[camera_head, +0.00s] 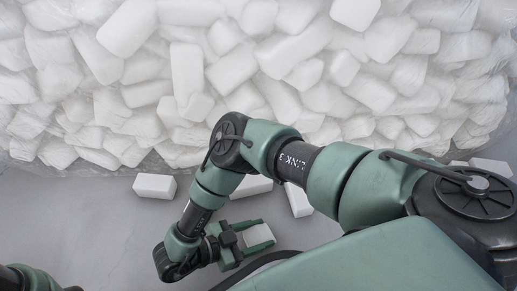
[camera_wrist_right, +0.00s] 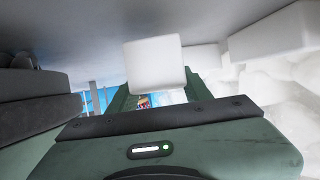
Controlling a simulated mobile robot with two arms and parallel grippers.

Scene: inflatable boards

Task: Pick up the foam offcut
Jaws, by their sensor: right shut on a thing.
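A white foam offcut (camera_head: 258,236) is between the fingers of my right gripper (camera_head: 256,238) in the head view, low in the middle of the picture. In the right wrist view the same offcut (camera_wrist_right: 156,64) shows as a pale block at the green fingertips (camera_wrist_right: 158,98). The right gripper is shut on it. The head view does not show clearly how far the offcut is above the grey floor. Only a piece of my left arm shows at the bottom left corner of the head view; the left gripper is out of the picture.
A large heap of white foam blocks (camera_head: 190,75) under clear film fills the back. Loose white blocks lie on the grey floor before it: one at left (camera_head: 154,186), one behind my right arm (camera_head: 252,187), one beside it (camera_head: 298,200). Floor at left (camera_head: 90,220) is clear.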

